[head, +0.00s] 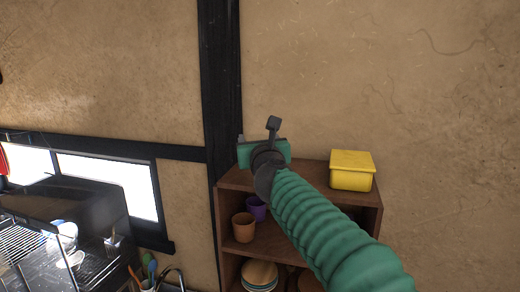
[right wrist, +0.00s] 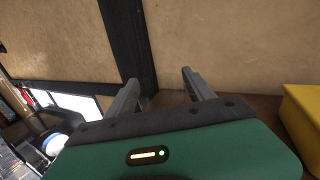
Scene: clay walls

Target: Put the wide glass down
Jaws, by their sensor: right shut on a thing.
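My left gripper is not in view.
A yellow box (head: 352,170) stands on the shelf top, right of my gripper. It also shows in the right wrist view (right wrist: 304,112). Below are an orange cup (head: 243,228), a purple cup (head: 256,207) and plates (head: 259,275). A dark post (head: 221,90) and clay wall stand behind.

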